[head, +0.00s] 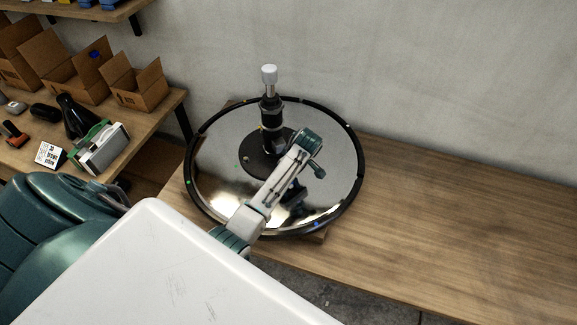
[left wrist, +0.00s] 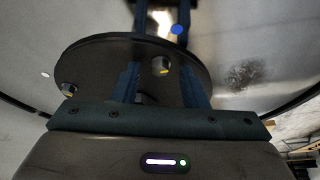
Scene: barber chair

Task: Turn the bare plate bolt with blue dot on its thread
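The chair base is a mirror-like disc (head: 225,180) with a black rim. A round black plate (head: 262,165), which also shows in the left wrist view (left wrist: 95,58), carries the column. In that view a silver plate bolt (left wrist: 160,66) with a yellow mark sits between the two spread fingers of my left gripper (left wrist: 160,76), which look apart from it. Another bolt (left wrist: 69,90) with a yellowish mark is at the plate's left. A blue dot (left wrist: 177,29) shows beyond the plate; I cannot tell whether it is on a thread. My right gripper is out of view.
A black column (head: 271,110) with a silver top stands on the plate. The wooden table (head: 460,230) is clear at the right. A side bench at left holds open cardboard boxes (head: 137,83), a black bottle (head: 75,116) and a small white label card (head: 50,154).

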